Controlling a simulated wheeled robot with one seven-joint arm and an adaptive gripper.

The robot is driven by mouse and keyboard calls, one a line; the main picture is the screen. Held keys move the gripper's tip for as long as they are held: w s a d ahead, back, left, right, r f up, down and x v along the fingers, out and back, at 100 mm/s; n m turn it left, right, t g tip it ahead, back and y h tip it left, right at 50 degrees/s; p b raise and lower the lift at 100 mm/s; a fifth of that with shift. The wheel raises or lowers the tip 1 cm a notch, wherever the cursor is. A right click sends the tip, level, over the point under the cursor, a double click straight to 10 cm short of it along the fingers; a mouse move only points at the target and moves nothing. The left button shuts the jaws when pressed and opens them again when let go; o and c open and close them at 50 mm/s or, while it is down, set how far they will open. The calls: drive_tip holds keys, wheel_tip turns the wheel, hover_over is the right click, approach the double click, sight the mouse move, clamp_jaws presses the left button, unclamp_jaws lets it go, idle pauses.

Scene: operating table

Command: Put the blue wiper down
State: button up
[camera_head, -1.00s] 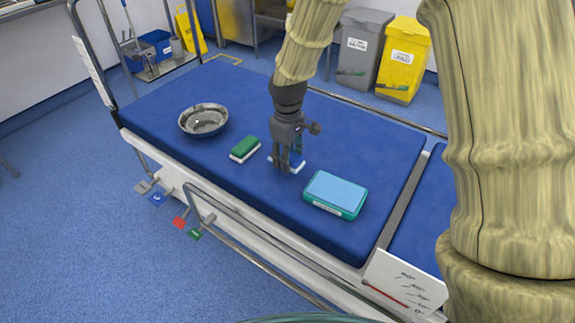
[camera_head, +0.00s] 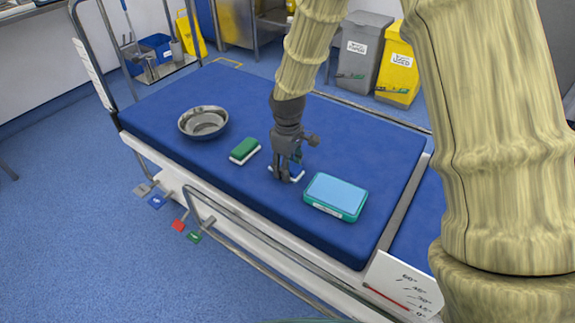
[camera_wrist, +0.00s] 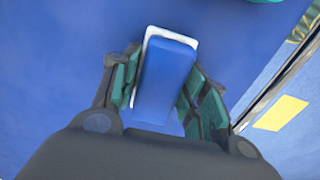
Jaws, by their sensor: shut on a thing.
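The blue wiper (camera_wrist: 168,72), a blue block on a white base, lies between my fingers in the wrist view. My gripper points down and is shut on the wiper, with a finger along each long side. The wiper is at or just above the blue mattress of the operating table (camera_head: 350,135); I cannot tell whether it touches.
A green wiper (camera_head: 245,150) lies to the left of my gripper, and a metal bowl (camera_head: 203,122) stands farther left. A teal box with a light blue top (camera_head: 336,196) lies to the right. Bare mattress lies behind and in front.

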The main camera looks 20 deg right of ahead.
drive_tip(key=shift+s+f, duration=0.1)
drive_tip(key=shift+f, duration=0.1)
drive_tip(key=o, duration=0.8)
drive_tip(key=shift+f, duration=0.1)
drive_tip(key=o, duration=0.3)
drive_tip(key=shift+f, duration=0.15)
drive_tip(key=shift+o, duration=0.2)
drive_tip(key=shift+r, duration=0.2)
wheel_tip(320, 180, up, 13)
drive_tip(key=p, duration=0.2)
drive_tip(key=shift+f, duration=0.1)
